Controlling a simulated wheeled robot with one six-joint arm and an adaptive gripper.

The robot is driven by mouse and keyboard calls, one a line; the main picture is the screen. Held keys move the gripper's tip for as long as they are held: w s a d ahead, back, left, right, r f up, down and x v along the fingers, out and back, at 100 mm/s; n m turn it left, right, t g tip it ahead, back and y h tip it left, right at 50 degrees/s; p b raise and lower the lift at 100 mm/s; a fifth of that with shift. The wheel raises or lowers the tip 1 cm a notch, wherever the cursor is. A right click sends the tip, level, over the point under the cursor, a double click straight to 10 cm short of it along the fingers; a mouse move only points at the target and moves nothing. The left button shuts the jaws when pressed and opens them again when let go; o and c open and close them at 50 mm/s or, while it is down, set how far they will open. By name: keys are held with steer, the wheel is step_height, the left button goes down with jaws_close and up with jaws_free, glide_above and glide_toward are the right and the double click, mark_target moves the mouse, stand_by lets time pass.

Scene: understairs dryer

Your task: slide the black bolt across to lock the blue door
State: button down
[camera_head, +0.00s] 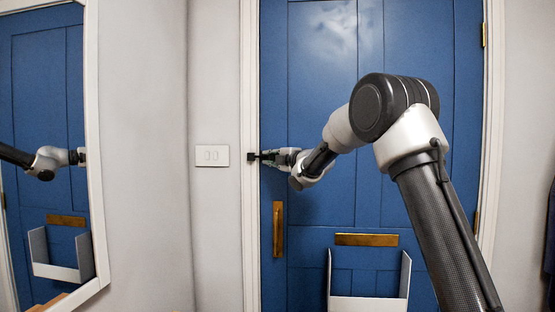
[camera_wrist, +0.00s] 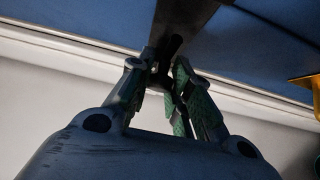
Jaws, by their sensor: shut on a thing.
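The blue door (camera_head: 320,60) is shut in its white frame. A small black piece of the bolt hardware (camera_head: 251,157) sits on the left frame post, level with my gripper (camera_head: 268,157). My gripper reaches in from the right and hides most of the bolt in the head view. In the wrist view, the black bolt (camera_wrist: 184,18) runs down from the blue door surface between the fingers of my gripper (camera_wrist: 158,70). The fingers are closed around its dark knob. How far the bolt enters the frame piece cannot be told.
A white switch plate (camera_head: 212,156) is on the wall left of the frame. A brass handle (camera_head: 278,230) and brass letter slot (camera_head: 366,240) are on the door, with a white open holder (camera_head: 368,303) below. A mirror (camera_head: 90,130) stands at far left.

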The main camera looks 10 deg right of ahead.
steer(key=shift+a, duration=0.1)
steer(key=c, duration=1.3)
jaws_free()
steer(key=shift+a, duration=0.1)
steer(key=v, duration=1.2)
